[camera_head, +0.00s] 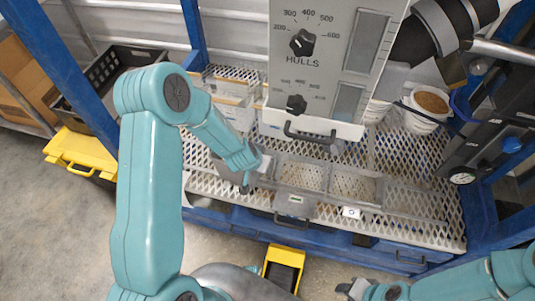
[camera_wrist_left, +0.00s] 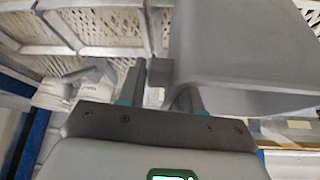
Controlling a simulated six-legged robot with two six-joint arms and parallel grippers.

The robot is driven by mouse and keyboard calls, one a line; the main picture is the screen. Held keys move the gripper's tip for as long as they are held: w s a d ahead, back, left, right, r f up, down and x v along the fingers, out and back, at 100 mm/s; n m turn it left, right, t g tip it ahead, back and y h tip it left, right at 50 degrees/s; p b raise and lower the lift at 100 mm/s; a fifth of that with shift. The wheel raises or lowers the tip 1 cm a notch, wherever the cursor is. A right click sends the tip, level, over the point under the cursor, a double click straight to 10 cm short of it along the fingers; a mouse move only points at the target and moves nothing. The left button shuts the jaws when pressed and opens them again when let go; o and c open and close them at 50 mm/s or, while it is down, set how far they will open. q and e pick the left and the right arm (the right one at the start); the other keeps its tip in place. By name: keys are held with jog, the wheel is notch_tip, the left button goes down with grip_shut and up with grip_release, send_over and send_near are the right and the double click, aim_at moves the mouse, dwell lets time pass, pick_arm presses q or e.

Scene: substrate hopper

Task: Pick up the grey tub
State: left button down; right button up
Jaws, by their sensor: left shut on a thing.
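The grey tub (camera_wrist_left: 245,50) fills the upper right of the left wrist view, close to the camera, with smooth plain walls. My left gripper (camera_wrist_left: 172,85) is shut on its near left edge, one finger on each side. In the head view my left gripper (camera_head: 244,176) is over the mesh shelf, left of the grey compartments, and its fingertips are mostly hidden by the wrist. I cannot clearly separate the tub from those compartments there. My right gripper (camera_head: 350,288) is low at the bottom, away from the shelf; its opening is too small to judge.
The white mesh shelf (camera_head: 420,205) has a blue frame. The dial panel (camera_head: 325,55) hangs above it. A white bucket with brown contents (camera_head: 430,102) stands at the back right. A yellow step (camera_head: 283,266) is below, and a black crate (camera_head: 120,72) is at the left.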

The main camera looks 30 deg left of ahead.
pick_arm(q)
jog(key=s+b, duration=0.1)
jog(key=s, duration=0.9)
jog(key=shift+s+d+b, duration=0.25)
jog(key=shift+s+b, duration=0.05)
jog(key=shift+b, duration=0.05)
jog(key=shift+r, duration=0.1)
